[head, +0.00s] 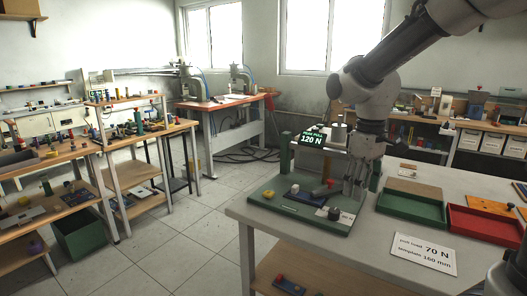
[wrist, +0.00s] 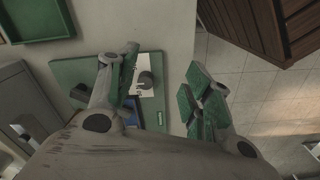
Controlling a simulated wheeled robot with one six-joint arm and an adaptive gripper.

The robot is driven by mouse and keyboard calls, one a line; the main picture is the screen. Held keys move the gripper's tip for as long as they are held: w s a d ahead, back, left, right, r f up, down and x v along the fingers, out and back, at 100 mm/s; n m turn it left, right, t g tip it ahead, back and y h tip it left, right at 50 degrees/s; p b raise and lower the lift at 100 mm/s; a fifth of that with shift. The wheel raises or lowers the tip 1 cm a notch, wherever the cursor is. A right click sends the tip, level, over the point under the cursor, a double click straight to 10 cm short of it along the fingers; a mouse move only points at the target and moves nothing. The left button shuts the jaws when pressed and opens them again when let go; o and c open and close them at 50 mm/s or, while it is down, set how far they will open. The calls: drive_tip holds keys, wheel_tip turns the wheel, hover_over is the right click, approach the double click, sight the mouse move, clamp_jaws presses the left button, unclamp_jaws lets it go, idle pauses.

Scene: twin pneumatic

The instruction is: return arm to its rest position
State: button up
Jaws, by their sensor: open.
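My gripper (head: 356,190) hangs from my arm, pointing down, over the right side of a green fixture board (head: 270,200) on the grey table. It is open, and nothing shows between its fingers. In the wrist view my gripper (wrist: 163,62) has its two fingers spread apart, with the board's edge and the table below. A dark round knob (head: 334,214) sits on a pale plate on the board, left of the fingers. It also shows in the wrist view (wrist: 146,79).
Open floor (head: 170,240) separates the table from the left benches.

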drive_tip(key=s+d+r+m+t, duration=0.2)
drive_tip(key=s+d, duration=0.3)
drive_tip(key=s, duration=0.3)
drive_tip(key=s+d+r+m+t, duration=0.2)
drive_tip(key=s+d+m, duration=0.3)
drive_tip(key=s, duration=0.3)
drive_tip(key=shift+s+d+r+t, duration=0.2)
drive_tip(key=shift+d+r+t, duration=0.1)
drive_tip(key=shift+d+r, duration=0.35)
idle(0.4)
